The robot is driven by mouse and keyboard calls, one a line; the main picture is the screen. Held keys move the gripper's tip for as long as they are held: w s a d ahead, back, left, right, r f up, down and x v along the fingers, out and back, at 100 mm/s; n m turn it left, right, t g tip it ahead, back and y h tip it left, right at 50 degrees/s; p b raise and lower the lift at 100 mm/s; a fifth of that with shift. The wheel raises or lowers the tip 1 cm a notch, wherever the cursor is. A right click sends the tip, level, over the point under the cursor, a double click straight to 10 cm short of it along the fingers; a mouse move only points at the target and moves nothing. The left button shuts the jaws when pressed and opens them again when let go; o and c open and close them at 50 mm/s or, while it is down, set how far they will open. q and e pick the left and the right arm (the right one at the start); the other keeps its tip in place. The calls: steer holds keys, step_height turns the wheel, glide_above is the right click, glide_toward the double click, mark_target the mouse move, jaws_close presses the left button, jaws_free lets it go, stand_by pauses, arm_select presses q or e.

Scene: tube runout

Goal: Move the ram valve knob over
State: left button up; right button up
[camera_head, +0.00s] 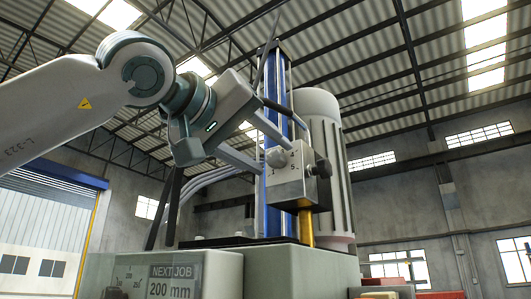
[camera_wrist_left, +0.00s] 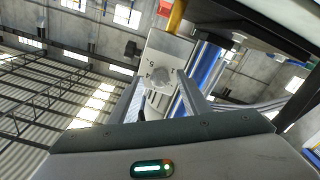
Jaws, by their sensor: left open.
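The ram valve knob (camera_head: 278,157) is a small, round grey knob on the front face of a light metal valve block (camera_head: 290,188). Small dark marks sit around it; "1" and "5" can be read. My left gripper (camera_head: 273,154) reaches in from the left with its fingers apart, one above and one below the knob. In the left wrist view, the knob (camera_wrist_left: 162,77) shows between the two finger ends (camera_wrist_left: 159,84) and in front of the block (camera_wrist_left: 167,50). I cannot tell whether either finger touches it. My right gripper is not in view.
A blue column (camera_head: 277,90) and a grey ribbed cylinder (camera_head: 320,125) stand behind the block. A dark fitting (camera_head: 321,168) juts from its right side. Below is a pale machine housing (camera_head: 300,268) with a sign (camera_head: 171,282) reading "NEXT JOB 200 mm". Grey hoses (camera_head: 212,177) run at the left.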

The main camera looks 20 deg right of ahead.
arm_select(q)
steer(key=shift+b+v, duration=0.55)
steer(key=shift+v, duration=2.3)
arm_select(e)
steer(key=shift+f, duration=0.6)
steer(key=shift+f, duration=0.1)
arm_select(q)
steer(key=b+v, duration=0.5)
steer(key=v, duration=1.2)
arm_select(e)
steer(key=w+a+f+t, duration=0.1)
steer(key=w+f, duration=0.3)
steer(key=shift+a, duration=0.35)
arm_select(q)
steer(key=shift+s+a, duration=0.1)
steer(key=shift+a, duration=0.05)
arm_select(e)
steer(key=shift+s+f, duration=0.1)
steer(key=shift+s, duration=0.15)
arm_select(q)
steer(key=shift+f, duration=0.1)
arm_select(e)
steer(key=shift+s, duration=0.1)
